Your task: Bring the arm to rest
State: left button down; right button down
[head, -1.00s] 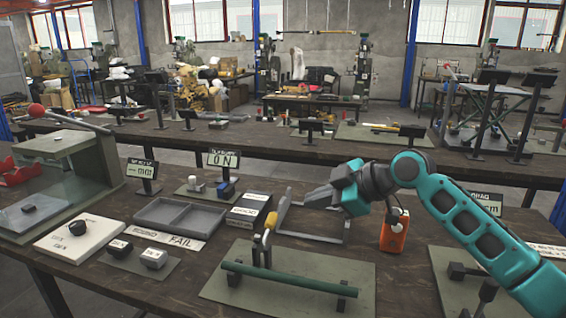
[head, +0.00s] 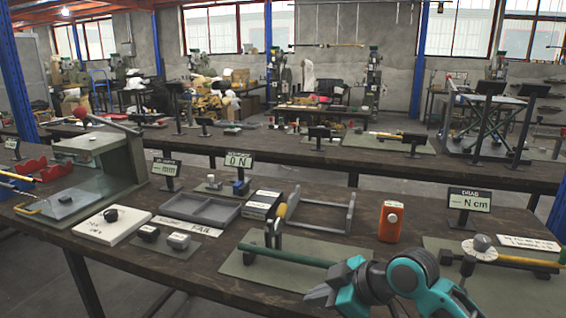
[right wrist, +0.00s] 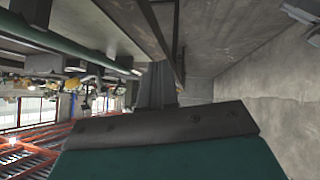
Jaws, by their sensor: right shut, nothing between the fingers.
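My right arm, teal and dark grey, comes in at the lower right of the head view. Its gripper (head: 318,293) is shut and empty, low at the bench's front edge and pointing left. It appears in front of the green plate with the green rod (head: 285,256) and hides part of that plate. In the right wrist view the closed grey fingers (right wrist: 157,86) point away from the camera with nothing between them. My left gripper is not in view.
The dark workbench (head: 352,262) carries a grey tray (head: 197,209), an orange block (head: 390,221), a grey frame (head: 318,214), a press (head: 112,167) at the left and small displays, including "DRAG" (head: 470,200). A second bench (head: 380,154) stands behind. Free floor shows at the lower left.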

jog(key=s+d+f+m+h, duration=0.3)
jog(key=s+f+m, duration=0.2)
jog(key=s+f, duration=0.5)
jog(key=s+d+f+m+g+h, duration=0.1)
jog(key=s+d+m+h, duration=0.1)
jog(key=s+d+m, duration=0.45)
jog(key=s+d+m+g+h, duration=0.1)
jog(key=s+d+h, duration=0.25)
jog(key=s, duration=0.65)
jog(key=w+a+f+t+y, duration=0.1)
jog(key=w+f+t+y, duration=0.1)
jog(key=w+f+t, duration=0.5)
notch_tip(320, 180, down, 2)
jog(key=shift+a+f+n+t, duration=0.1)
jog(key=shift+a+n+t, duration=0.2)
jog(key=shift+a+n, duration=0.1)
